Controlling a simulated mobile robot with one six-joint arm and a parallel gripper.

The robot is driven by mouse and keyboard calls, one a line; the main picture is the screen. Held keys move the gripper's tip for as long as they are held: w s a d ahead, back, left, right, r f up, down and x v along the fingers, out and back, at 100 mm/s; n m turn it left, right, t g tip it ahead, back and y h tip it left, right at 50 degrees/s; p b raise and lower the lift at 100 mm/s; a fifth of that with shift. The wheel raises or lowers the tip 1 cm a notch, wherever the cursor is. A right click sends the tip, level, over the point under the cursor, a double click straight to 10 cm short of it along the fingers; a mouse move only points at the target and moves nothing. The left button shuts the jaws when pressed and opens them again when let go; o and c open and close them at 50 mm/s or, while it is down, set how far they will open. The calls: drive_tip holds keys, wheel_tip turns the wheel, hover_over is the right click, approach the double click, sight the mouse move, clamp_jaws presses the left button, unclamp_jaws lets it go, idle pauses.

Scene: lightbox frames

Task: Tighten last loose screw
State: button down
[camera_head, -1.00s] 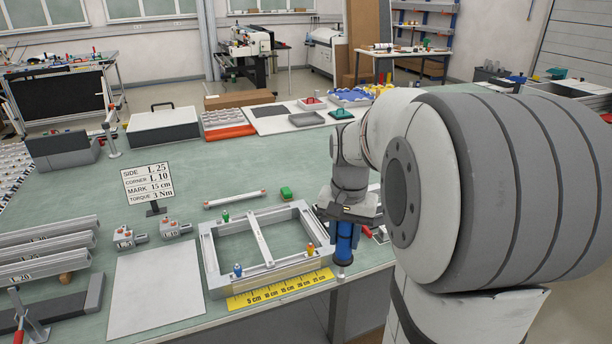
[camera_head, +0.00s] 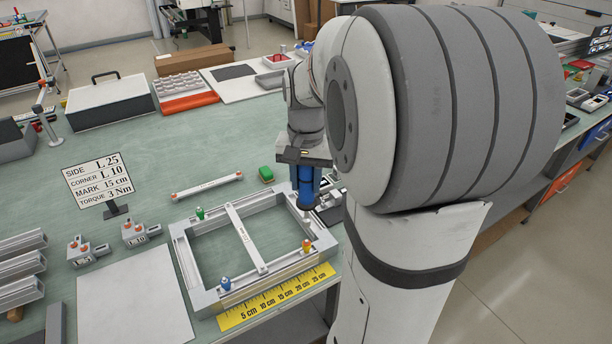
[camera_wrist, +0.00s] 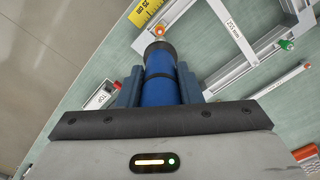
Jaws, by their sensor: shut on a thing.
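My gripper (camera_wrist: 160,92) is shut on a blue cylindrical tool (camera_wrist: 158,75); in the head view the tool (camera_head: 306,182) hangs upright at the right of a grey aluminium frame (camera_head: 180,258). An orange screw (camera_head: 306,245) sits at the frame's near right corner. In the wrist view the orange screw (camera_wrist: 159,31) appears just beyond the tool's dark end; contact cannot be told. A green screw (camera_head: 200,213) stands at the far left corner and a blue one (camera_head: 225,283) at the near left. The far right corner is partly hidden by my arm.
A yellow ruler (camera_head: 278,298) lies along the frame's near side. A pale sheet (camera_head: 134,312) lies to the left.

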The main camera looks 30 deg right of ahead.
sight(306, 204)
drive_tip(key=shift+f+b, duration=1.8)
drive_tip(key=shift+f, duration=0.65)
drive_tip(key=shift+f+b, duration=0.8)
drive_tip(key=shift+f, duration=0.35)
drive_tip(key=shift+s+f, duration=0.15)
idle(0.9)
drive_tip(key=shift+r+p, duration=1.95)
drive_tip(key=shift+r, duration=0.7)
